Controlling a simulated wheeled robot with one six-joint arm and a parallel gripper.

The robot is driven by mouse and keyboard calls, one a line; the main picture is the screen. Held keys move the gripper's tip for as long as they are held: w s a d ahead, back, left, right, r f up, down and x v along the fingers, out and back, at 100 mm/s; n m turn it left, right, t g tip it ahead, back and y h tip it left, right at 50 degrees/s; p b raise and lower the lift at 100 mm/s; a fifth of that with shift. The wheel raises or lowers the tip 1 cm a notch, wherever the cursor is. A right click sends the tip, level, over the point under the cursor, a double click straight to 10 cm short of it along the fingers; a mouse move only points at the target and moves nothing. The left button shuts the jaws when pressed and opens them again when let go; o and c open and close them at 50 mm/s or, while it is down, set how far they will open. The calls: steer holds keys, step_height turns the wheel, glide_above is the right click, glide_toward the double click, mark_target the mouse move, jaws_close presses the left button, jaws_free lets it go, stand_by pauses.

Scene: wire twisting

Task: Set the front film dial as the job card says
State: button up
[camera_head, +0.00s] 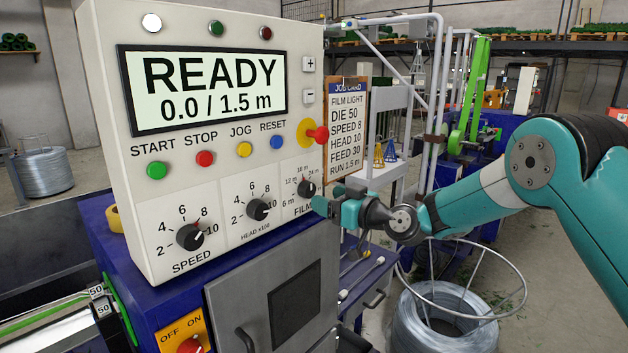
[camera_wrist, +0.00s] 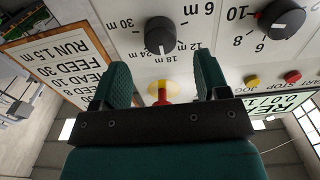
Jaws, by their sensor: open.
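The film dial (camera_head: 306,188) is a small black knob at the lower right of the cream panel, with marks in metres around it. The dial also shows upside down in the wrist view (camera_wrist: 160,36). My gripper (camera_head: 326,204) is open and empty just to the right of the dial in the head view. In the wrist view its two fingers (camera_wrist: 164,78) stand apart, with the dial beyond the gap. The job card (camera_head: 345,130) reads FILM LIGHT, DIE 50, SPEED 8, HEAD 10, FEED 30, RUN 1.5 m.
A red mushroom button (camera_head: 320,134) on a yellow plate sticks out just above the dial. The head dial (camera_head: 258,209) and speed dial (camera_head: 190,236) sit to its left. The display (camera_head: 205,88) reads READY, 0.0 / 1.5 m. A wire coil (camera_head: 440,320) stands below my arm.

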mark_target(311, 192)
steer(key=shift+p+x, duration=0.95)
steer(key=shift+x, duration=1.8)
steer(key=c, duration=0.9)
